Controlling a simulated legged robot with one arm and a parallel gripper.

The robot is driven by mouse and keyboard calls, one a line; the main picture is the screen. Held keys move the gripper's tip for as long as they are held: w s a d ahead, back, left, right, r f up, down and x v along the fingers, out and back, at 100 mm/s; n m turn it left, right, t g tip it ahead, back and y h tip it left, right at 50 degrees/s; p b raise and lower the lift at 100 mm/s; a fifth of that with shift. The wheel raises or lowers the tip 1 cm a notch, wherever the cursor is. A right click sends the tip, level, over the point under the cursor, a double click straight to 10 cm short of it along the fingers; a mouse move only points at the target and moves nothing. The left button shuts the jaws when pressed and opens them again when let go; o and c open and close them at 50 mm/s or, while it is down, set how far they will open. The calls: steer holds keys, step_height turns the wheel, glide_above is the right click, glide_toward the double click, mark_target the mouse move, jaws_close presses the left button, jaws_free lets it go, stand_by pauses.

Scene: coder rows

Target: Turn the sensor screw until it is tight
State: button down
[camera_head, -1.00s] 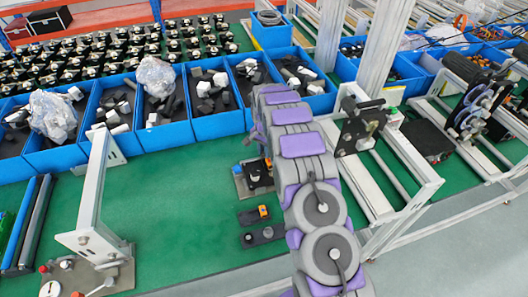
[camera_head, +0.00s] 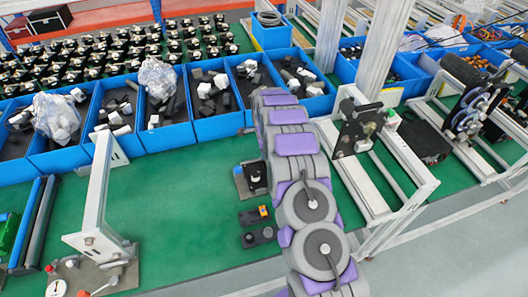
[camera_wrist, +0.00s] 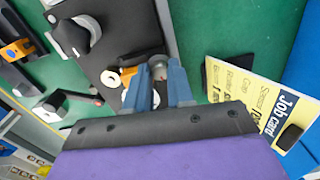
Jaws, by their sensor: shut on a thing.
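In the wrist view, my gripper (camera_wrist: 159,84) has its two blue fingers closed around the sensor screw, a small grey knurled round piece (camera_wrist: 156,65). The screw sits over a dark grey plate (camera_wrist: 110,50), and the fingers hide part of it. An orange and black sensor piece (camera_wrist: 128,75) is just left of the fingers. A black knob with a pale grey base (camera_wrist: 82,33) is on the plate's upper left. In the head view, the fixture plate (camera_head: 240,185) lies on the green bench, with a black part on it. My arm hides the gripper there.
A yellow job card (camera_wrist: 250,95) lies right of the gripper. Two small dark fixtures (camera_head: 254,216) (camera_head: 259,237) lie in front of the plate. Blue bins (camera_head: 215,120) line the back. A white upright stand (camera_head: 97,205) is at left, with clear green bench between.

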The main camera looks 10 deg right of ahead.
steer(key=c, duration=1.1)
jaws_free()
steer(key=shift+m, duration=0.3)
steer(key=shift+r, duration=0.1)
steer(key=shift+r+p, duration=0.6)
steer(key=shift+r, duration=1.85)
